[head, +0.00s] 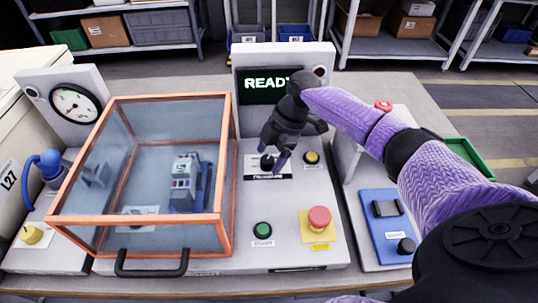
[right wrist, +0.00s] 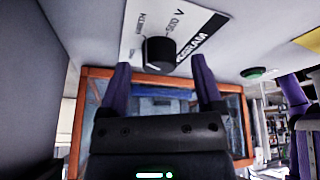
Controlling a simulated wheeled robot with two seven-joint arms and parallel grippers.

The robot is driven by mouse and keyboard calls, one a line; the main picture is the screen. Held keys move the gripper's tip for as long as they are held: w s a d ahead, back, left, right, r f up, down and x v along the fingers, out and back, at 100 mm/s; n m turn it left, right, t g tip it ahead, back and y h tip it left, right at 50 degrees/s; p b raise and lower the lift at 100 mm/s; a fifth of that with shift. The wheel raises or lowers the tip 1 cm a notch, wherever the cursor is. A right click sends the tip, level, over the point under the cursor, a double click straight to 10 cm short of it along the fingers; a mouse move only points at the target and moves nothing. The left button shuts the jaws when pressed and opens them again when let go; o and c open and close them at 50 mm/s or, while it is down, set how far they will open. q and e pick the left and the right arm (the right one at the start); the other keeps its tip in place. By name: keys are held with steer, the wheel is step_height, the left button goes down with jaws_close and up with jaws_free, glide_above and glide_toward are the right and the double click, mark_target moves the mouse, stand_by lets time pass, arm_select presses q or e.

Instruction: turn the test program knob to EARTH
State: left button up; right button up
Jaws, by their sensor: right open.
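The test program knob (head: 267,161) is black and sits on a white label plate (head: 270,173) on the grey bench panel, partly hidden behind my right gripper (head: 275,152) in the head view. Contact with the knob does not show. My left gripper is not in view.
A screen (head: 262,86) reading "READY" stands behind the knob. A clear guard box with an orange frame (head: 225,185) is at left. A blue device (head: 383,229) lies at right.

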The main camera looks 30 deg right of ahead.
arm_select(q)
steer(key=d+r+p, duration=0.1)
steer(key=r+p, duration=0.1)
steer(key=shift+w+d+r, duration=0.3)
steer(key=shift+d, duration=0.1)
arm_select(e)
steer(key=v, duration=0.8)
steer(key=shift+d+r, duration=0.2)
steer(key=shift+r, duration=0.2)
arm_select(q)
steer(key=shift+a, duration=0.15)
